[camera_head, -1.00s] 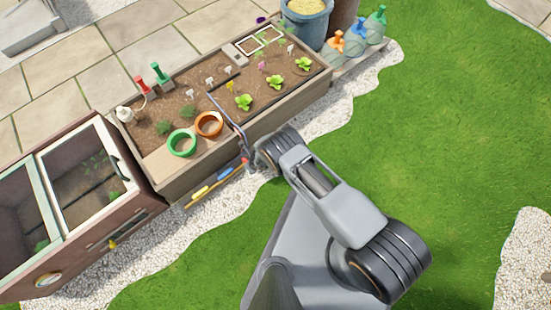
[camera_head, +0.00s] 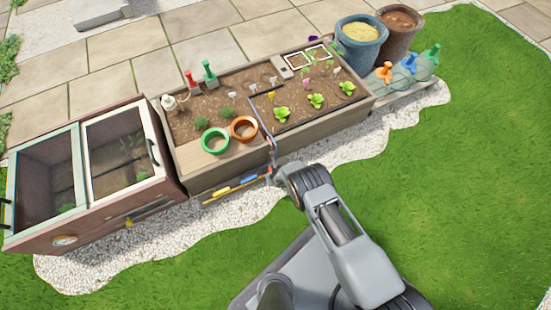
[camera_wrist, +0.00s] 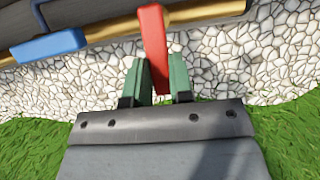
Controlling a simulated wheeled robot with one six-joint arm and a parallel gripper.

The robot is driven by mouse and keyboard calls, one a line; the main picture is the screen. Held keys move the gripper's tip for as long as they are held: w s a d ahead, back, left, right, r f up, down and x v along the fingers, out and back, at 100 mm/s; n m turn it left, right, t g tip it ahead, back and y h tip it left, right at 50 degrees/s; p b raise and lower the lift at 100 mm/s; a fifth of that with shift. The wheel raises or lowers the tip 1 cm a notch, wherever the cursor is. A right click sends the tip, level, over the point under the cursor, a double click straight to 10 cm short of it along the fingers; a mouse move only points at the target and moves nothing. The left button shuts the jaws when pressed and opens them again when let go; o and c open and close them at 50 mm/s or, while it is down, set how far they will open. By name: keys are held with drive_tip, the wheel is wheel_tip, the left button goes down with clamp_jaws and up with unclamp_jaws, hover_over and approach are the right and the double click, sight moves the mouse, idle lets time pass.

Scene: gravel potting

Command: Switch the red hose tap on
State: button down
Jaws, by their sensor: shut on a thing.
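The red hose tap handle (camera_wrist: 154,45) is a flat red lever in the wrist view. It sits on a brass pipe (camera_wrist: 110,27) and points across the pipe, towards my gripper. My gripper (camera_wrist: 160,75) has its two green fingers on either side of the red lever and is shut on it. In the head view my gripper is at the front of the planter, mostly hidden by my own arm. A blue tap handle (camera_wrist: 50,45) lies along the same pipe to the left. It also shows in the head view (camera_head: 249,179), beside a yellow handle (camera_head: 221,191).
A cold frame (camera_head: 165,185) stands to the left. Spray bottles (camera_head: 410,68) stand at the right. Open lawn lies in front.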

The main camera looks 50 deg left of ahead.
drive_tip(key=c, duration=1.2)
unclamp_jaws()
drive_tip(key=shift+s+a+r, duration=0.2)
drive_tip(key=shift+a+r, duration=0.05)
drive_tip(key=shift+a, duration=0.2)
drive_tip(key=shift+c, duration=0.2)
drive_tip(key=shift+o, duration=1.2)
drive_tip(key=shift+w+d+f, duration=0.1)
drive_tip(key=shift+w+d, duration=0.15)
drive_tip(key=shift+d, duration=0.05)
drive_tip(key=p+v, duration=0.4)
drive_tip(key=p, duration=0.4)
drive_tip(key=shift+r, duration=0.25)
drive_tip(key=p+v, duration=0.3)
drive_tip(key=p, duration=0.2)
drive_tip(key=shift+s+p, duration=0.1)
drive_tip(key=shift+p, duration=0.25)
drive_tip(key=shift+d, duration=0.1)
